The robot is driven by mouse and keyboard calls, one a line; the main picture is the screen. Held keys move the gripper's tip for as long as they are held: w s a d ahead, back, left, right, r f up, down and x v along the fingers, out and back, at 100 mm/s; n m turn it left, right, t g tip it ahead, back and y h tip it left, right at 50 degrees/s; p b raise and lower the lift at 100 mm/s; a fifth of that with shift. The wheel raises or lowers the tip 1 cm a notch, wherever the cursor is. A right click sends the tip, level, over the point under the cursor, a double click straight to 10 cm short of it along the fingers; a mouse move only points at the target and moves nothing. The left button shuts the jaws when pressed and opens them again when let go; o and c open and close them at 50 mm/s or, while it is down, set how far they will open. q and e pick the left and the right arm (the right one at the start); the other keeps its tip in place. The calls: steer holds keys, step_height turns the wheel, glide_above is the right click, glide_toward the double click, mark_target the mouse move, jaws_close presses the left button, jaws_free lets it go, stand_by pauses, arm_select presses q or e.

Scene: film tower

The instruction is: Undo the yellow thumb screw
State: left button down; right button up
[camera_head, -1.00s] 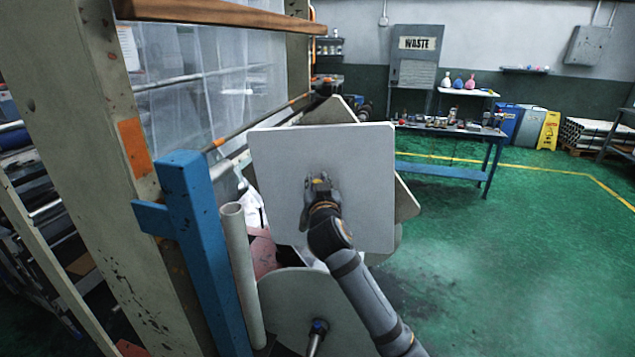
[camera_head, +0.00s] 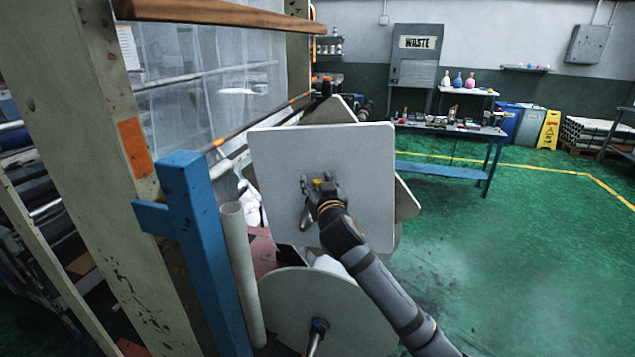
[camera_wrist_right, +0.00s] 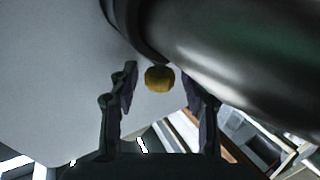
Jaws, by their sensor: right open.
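The yellow thumb screw (camera_wrist_right: 160,78) shows in the right wrist view, between and just beyond the two fingers. In the head view it is a small yellow spot (camera_head: 318,184) on the pale square plate (camera_head: 280,160), mostly covered by my gripper. My right gripper (camera_wrist_right: 168,85) is open, one finger on each side of the screw, with gaps on both sides. In the head view the right gripper (camera_head: 311,190) is in front of the plate's middle. I cannot tell whether it touches the plate. My left gripper is not in view.
A round grey disc (camera_head: 330,300) with a shaft sits below the plate. A blue post (camera_head: 200,240) and a pale tube (camera_head: 241,270) stand to the left. A blue workbench (camera_head: 440,170) is behind. The green floor (camera_head: 530,260) at right is clear.

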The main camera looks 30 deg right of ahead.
steer(key=v, duration=0.7)
steer(key=shift+s+a, duration=0.15)
steer(key=shift+s, duration=0.05)
